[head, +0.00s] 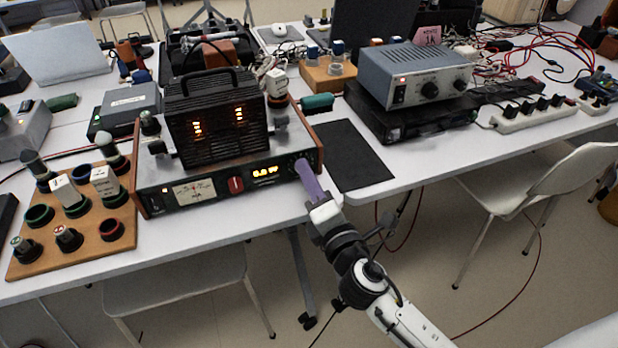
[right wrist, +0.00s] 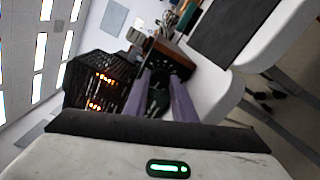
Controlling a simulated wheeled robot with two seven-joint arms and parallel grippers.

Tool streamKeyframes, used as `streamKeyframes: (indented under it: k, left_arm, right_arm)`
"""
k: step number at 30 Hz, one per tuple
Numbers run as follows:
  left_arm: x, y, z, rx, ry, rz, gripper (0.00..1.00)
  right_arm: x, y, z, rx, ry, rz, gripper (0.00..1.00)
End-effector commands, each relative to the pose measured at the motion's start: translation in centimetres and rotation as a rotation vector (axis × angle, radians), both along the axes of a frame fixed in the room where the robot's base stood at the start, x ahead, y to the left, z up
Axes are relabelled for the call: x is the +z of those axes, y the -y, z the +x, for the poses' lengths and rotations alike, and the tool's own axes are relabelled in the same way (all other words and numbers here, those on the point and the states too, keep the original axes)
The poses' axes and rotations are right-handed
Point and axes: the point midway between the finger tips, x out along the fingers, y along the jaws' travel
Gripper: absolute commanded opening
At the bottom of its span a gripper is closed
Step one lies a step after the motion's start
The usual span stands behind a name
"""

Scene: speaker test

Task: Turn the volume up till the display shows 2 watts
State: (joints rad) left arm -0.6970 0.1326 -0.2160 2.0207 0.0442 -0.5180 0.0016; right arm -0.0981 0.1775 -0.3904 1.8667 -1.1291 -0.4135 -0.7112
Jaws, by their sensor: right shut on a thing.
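The amplifier (head: 160,201) stands at the table's front edge, with wooden side cheeks and a black cage (head: 214,105) over glowing tubes. Its front carries a pale needle meter (head: 195,191), a red knob (head: 236,185) and a lit amber display (head: 265,172), whose digits are too small to read surely. My right gripper (head: 303,168), with purple fingers, reaches the right end of this front. In the right wrist view its fingers (right wrist: 159,95) are shut on a dark round knob (right wrist: 158,101), which they hide in the head view. My left gripper is not in view.
A wooden board (head: 88,249) with tubes and coloured ring sockets lies left of the amplifier. A black mat (head: 350,155) lies to its right, then a grey bench unit (head: 410,75) on a black box. A white chair (head: 545,185) stands in front, at right.

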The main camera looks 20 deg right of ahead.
Motion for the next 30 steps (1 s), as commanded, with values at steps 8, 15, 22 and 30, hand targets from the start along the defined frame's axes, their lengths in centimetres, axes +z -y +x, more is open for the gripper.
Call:
streamKeyframes:
  k: [8, 15, 22, 30]
  left_arm:
    - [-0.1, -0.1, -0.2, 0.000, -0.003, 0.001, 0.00]
    - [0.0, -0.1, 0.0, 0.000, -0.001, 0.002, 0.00]
    - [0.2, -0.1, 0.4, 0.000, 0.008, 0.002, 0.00]
    - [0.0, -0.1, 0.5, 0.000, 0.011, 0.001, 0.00]
  right_arm:
    - [-0.1, 0.1, 0.0, -0.002, -0.002, 0.004, 0.02]
    - [-0.1, 0.0, 0.0, -0.002, -0.002, 0.003, 0.43]
    - [0.0, 0.0, 0.0, 0.000, -0.001, 0.002, 0.43]
    - [-0.3, 0.1, -2.7, -0.001, -0.004, 0.003, 0.43]
